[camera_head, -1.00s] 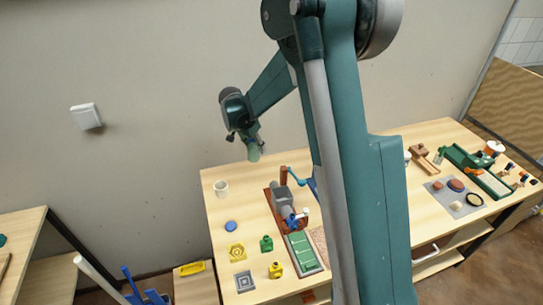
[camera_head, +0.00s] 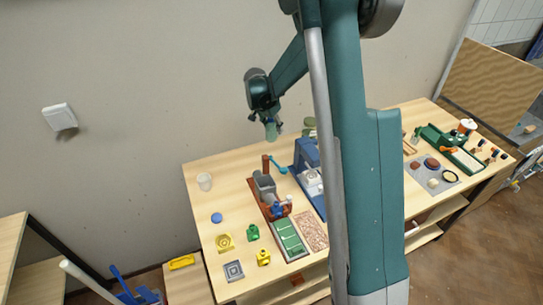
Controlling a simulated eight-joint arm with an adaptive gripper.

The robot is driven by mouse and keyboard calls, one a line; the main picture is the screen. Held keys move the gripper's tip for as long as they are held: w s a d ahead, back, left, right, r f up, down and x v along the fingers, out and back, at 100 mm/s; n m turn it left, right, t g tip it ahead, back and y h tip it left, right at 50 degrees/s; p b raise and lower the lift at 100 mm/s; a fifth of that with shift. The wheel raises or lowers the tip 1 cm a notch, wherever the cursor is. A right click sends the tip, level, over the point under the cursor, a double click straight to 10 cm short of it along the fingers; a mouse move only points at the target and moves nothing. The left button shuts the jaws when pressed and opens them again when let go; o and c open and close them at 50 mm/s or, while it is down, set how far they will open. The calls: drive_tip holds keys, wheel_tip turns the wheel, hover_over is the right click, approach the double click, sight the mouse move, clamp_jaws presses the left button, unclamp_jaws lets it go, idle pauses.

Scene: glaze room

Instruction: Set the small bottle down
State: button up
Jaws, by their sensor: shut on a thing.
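My gripper (camera_head: 267,118) is shut on a small grey-green bottle (camera_head: 272,132). It holds the bottle roughly upright, in the air in front of the wall, near the back edge of the wooden table (camera_head: 232,180). The bottle appears above and behind the brown and grey machine with a blue handle (camera_head: 265,187). It looks clear of the tabletop. The fingers are small in this view, and details of the grip cannot be made out.
A white cup (camera_head: 204,181), a blue disc (camera_head: 216,218) and yellow and green pieces stand at the left. A blue press (camera_head: 307,165) stands right of the machine. My arm hides the table's middle. A grey mat (camera_head: 432,177) lies at the right.

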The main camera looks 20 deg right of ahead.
sight(268, 128)
drive_tip(key=shift+d+f, duration=0.1)
idle(0.3)
drive_tip(key=shift+f, duration=3.05)
drive_tip(key=shift+f, duration=0.1)
drive_tip(key=shift+f, duration=1.8)
drive_tip(key=shift+f, duration=0.15)
drive_tip(key=o, duration=0.9)
drive_tip(key=shift+r, duration=0.25)
drive_tip(key=shift+v, duration=5.95)
